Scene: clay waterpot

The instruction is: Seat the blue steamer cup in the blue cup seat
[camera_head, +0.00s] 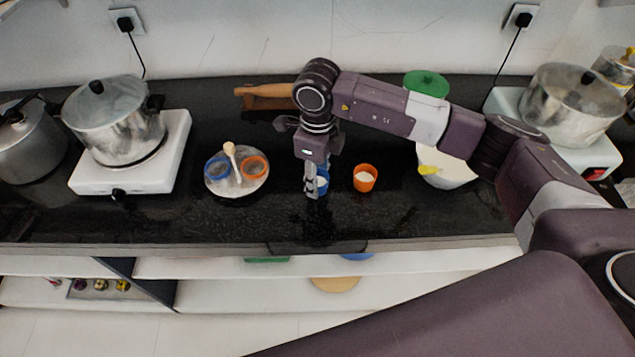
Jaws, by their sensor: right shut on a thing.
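The blue steamer cup (323,184) is on the black counter's middle, mostly hidden behind my right gripper (313,193). My right gripper points down and is shut on the cup; I cannot tell whether the cup touches the counter. The blue cup seat (217,168) is a blue ring on the left part of a round grey plate (236,187), left of my gripper. An orange ring (254,167) is on the plate's right part, and a pale wooden spoon-like tool (233,158) stands between the rings. My left gripper is not in view.
An orange cup (365,178) with white contents stands just right of my right gripper. A rolling pin and board (268,95) lie behind. A white bowl (447,174) is farther right. A pot (115,120) on a white cooker stands left of the plate.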

